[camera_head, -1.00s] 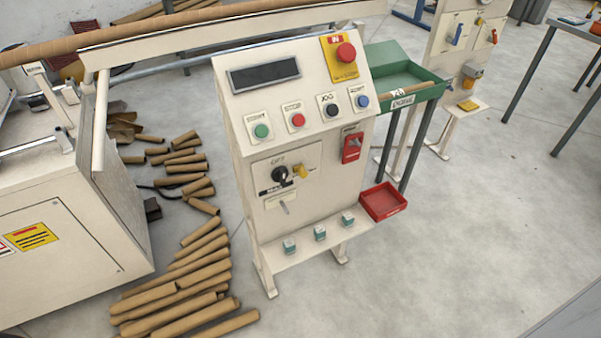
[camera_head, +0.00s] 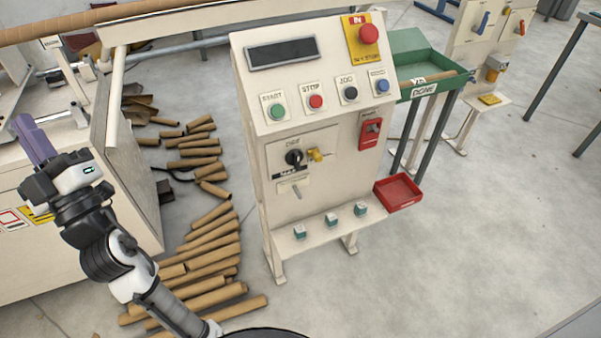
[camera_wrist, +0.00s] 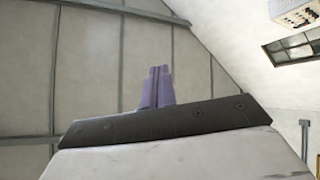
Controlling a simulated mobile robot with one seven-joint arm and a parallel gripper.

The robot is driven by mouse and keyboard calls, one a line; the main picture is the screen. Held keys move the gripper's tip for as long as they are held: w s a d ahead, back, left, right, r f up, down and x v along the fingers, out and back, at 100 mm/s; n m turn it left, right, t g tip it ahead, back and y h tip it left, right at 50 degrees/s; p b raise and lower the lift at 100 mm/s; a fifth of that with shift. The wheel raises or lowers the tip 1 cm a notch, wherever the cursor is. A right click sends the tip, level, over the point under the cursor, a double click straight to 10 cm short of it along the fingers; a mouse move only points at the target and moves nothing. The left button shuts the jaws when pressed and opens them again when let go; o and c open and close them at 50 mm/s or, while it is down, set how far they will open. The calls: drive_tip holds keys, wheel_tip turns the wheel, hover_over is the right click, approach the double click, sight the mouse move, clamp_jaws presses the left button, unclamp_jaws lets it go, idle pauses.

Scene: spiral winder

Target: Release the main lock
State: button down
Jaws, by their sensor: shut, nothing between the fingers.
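The control console (camera_head: 345,215) stands upright in the middle of the head view. On its front panel is a black rotary switch (camera_head: 294,157) with a yellow piece (camera_head: 316,155), possibly a padlock, just right of it. Below them is a small pale slot or lever (camera_head: 296,190). A red holder (camera_head: 371,130) is on the panel's right side. I cannot tell which part is the main lock. My gripper (camera_head: 38,142), with purple fingers, is raised at the far left, well apart from the console. It is shut and empty; the fingers also show together in the wrist view (camera_wrist: 157,87).
Cardboard tubes (camera_head: 205,250) lie on the floor left of the console. A red tray (camera_head: 398,192) sits at its right side and a green bin (camera_head: 425,65) behind. Floor at right is clear.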

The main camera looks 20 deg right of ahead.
drive_tip(key=w+d+f+m+h, duration=0.1)
drive_tip(key=w+d+f+h, duration=0.8)
drive_tip(key=f, duration=0.3)
drive_tip(key=g+h+b, duration=0.3)
drive_tip(key=g+h, duration=0.5)
drive_tip(key=h, duration=0.7)
approach(312, 157)
drive_tip(key=v, duration=0.4)
drive_tip(key=shift+s+a+r, duration=0.25)
drive_tip(key=p+x, duration=0.3)
drive_tip(key=x, duration=0.7)
drive_tip(key=shift+d, duration=0.1)
